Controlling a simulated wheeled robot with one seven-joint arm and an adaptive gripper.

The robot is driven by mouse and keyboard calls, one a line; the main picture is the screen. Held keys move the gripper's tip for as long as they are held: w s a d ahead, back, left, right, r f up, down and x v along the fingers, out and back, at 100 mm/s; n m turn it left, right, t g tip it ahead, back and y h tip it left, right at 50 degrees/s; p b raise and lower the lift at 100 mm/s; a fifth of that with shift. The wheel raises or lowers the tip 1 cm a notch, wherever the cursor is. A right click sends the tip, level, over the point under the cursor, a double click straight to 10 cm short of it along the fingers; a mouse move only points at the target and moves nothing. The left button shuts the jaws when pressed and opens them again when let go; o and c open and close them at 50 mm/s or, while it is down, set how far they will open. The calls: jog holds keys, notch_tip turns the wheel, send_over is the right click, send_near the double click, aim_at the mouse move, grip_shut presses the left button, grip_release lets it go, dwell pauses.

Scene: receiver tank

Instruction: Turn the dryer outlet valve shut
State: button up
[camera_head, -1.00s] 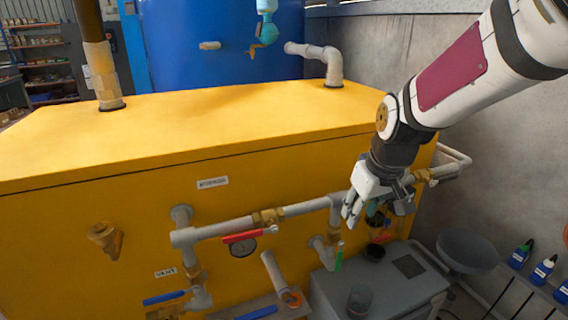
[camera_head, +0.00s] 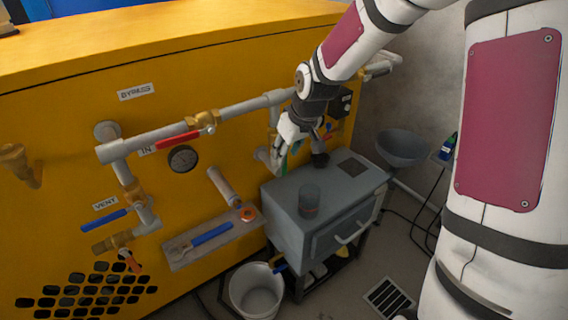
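No label reading "outlet" is legible, so I cannot tell for sure which valve is the dryer outlet valve. In the head view, a green lever (camera_head: 282,160) hangs on the pipe branch right of the middle of the yellow cabinet. My gripper (camera_head: 284,146) is right at this lever, pointing down, and partly covers it and its valve body. I cannot tell whether the fingers touch the lever or how far apart they are. A brass fitting (camera_head: 377,69) sits on the pipe farther right. A red-lever valve (camera_head: 182,139) marked IN lies along the upper pipe.
A grey cabinet (camera_head: 335,205) with a dark cup (camera_head: 309,200) stands below my gripper. A blue-lever vent valve (camera_head: 104,220) and a pressure gauge (camera_head: 182,158) are left. A shelf (camera_head: 185,257) holds a blue-handled wrench. A white bucket (camera_head: 256,292) stands on the floor.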

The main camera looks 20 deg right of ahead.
aim_at(284, 175)
jog(key=shift+b+x, duration=0.45)
jog(key=shift+x, duration=1.3)
grip_shut()
